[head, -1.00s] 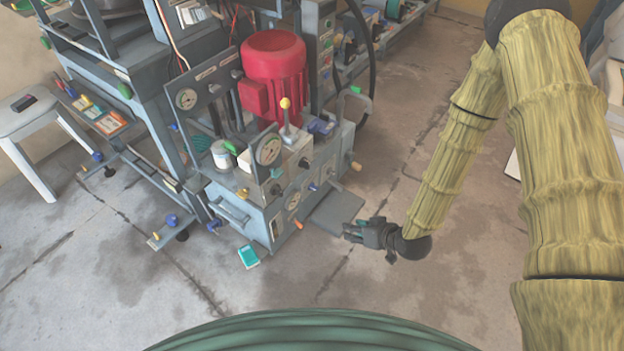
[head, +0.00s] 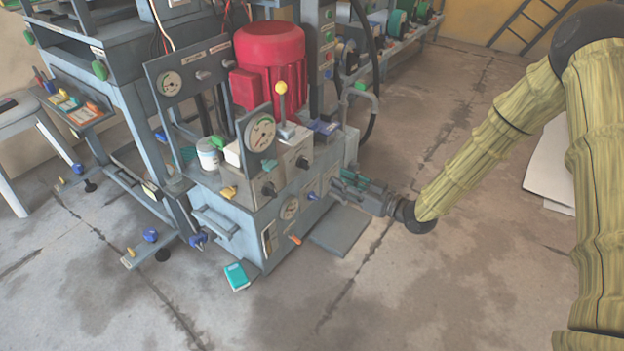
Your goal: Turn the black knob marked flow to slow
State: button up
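The machine's grey power unit (head: 235,220) stands left of my gripper. Two black knobs show on its front: one (head: 268,189) below the round gauge, and one (head: 303,163) further right, below the yellow-topped lever. Their markings are too small to read, so I cannot tell which is marked flow. Nothing shows held, and the finger gap is too small to judge.
A lever with a yellow ball (head: 281,88) rises beside the red motor (head: 270,62). A pressure gauge (head: 260,133) stands above the left knob. A grey plate (head: 340,231) lies on the floor under my gripper.

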aim_at(308, 164)
jog(key=b+x, duration=0.5)
jog(key=x, duration=0.6)
jog(key=shift+r+n+y, duration=0.3)
jog(key=shift+r, duration=0.05)
jog(key=shift+w, duration=0.1)
grip_shut()
